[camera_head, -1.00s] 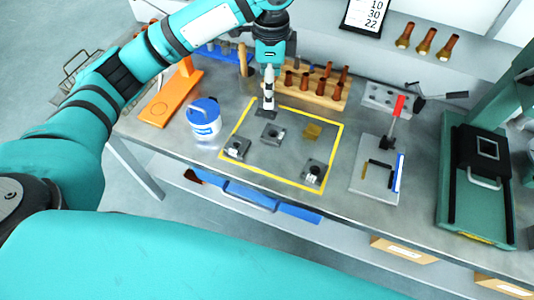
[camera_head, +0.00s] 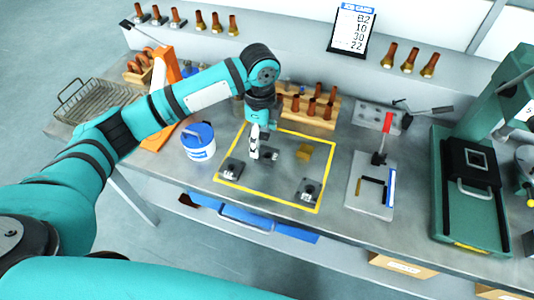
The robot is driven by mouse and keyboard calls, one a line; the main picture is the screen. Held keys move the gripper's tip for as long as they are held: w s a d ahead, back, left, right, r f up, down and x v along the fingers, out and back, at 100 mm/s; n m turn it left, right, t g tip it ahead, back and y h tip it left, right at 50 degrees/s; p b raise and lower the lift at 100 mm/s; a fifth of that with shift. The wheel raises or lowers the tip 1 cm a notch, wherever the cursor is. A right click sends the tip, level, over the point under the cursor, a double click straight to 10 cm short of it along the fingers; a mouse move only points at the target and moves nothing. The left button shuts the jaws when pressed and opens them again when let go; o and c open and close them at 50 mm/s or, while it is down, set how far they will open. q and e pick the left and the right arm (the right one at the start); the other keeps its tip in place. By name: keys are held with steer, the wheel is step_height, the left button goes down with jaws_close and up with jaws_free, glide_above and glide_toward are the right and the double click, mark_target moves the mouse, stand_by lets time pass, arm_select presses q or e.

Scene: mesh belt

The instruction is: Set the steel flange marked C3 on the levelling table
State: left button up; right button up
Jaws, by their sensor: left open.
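Several small flange-like blocks sit inside a yellow-outlined area on the bench. A grey one is at front left (camera_head: 230,170), another dark grey one in the middle (camera_head: 270,155) and a third grey one at front right (camera_head: 308,191). A brass-coloured block (camera_head: 304,151) sits at right. Their markings are too small to read, so I cannot tell which is C3. My left gripper (camera_head: 254,155) points down, open, between the front-left and middle blocks; it appears empty. I cannot tell for certain which fixture is the levelling table. My right gripper is not in view.
A blue-lidded white tub (camera_head: 199,142) stands left of the yellow outline. A wooden rack (camera_head: 318,110) of copper-coloured parts stands behind. A grey plate with a red-handled clamp (camera_head: 358,190) and a green press (camera_head: 470,190) are at right. A wire basket (camera_head: 95,105) is far left.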

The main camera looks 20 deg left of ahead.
mark_target(260, 152)
arm_select(q)
steer(key=shift+f, duration=0.25)
steer(key=f, duration=0.1)
steer(key=f+p, duration=0.1)
steer(key=f, duration=0.2)
steer(key=shift+s+a+f+p, duration=0.15)
steer(key=shift+s+f+p, duration=0.05)
steer(key=shift+s+p, duration=0.15)
steer(key=shift+w+f, duration=0.1)
steer(key=shift+f, duration=0.2)
steer(key=c, duration=0.5)
steer(key=shift+r, duration=0.1)
jaws_close()
